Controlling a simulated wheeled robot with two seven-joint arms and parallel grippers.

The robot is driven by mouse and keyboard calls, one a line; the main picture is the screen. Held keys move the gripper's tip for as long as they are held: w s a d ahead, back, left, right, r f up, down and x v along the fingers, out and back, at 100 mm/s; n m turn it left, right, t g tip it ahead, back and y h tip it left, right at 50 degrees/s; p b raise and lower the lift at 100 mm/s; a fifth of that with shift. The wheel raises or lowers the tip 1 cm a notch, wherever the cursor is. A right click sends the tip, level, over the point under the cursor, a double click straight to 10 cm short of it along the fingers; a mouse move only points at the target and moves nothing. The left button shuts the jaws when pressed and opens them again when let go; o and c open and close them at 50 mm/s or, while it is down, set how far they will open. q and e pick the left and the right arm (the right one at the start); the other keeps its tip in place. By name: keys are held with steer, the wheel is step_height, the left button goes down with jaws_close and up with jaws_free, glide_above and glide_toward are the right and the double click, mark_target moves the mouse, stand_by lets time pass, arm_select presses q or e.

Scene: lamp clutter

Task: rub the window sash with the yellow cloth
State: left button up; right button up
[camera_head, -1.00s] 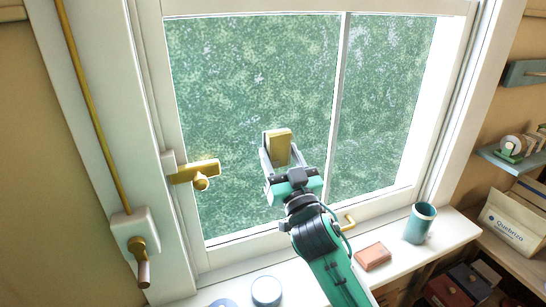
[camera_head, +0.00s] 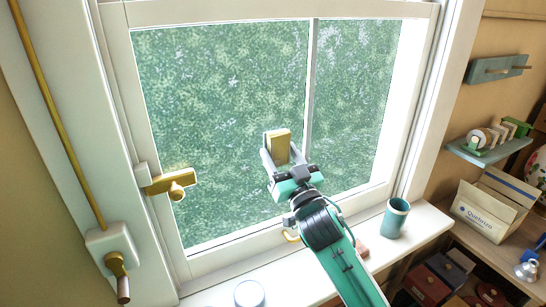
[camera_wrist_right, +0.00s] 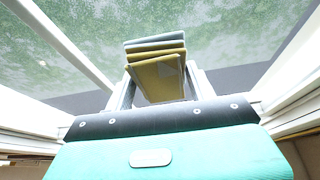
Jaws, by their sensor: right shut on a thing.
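My right gripper (camera_head: 279,158) is shut on the folded yellow cloth (camera_head: 279,146), in front of the window's left pane. In the right wrist view the cloth (camera_wrist_right: 157,72) shows as a yellow and grey folded block between the two fingers (camera_wrist_right: 155,88). The white window sash (camera_head: 230,246) frames the glass, with a thin upright bar (camera_head: 311,90) to the right of the cloth. The cloth appears over the glass in the head view; I cannot tell whether it touches the window. My left gripper is not in view.
A brass window handle (camera_head: 172,182) projects at the left of the sash. A teal mug (camera_head: 394,218), a reddish block (camera_head: 361,249) partly behind my arm, and a round pale-blue-topped item (camera_head: 249,293) are on the sill. A cardboard box (camera_head: 488,208) stands at the right.

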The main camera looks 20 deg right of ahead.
steer(key=shift+d, duration=0.3)
steer(key=shift+s, duration=0.1)
steer(key=shift+s, duration=2.85)
steer(key=s, duration=0.3)
steer(key=shift+d, duration=0.1)
steer(key=shift+p, duration=0.35)
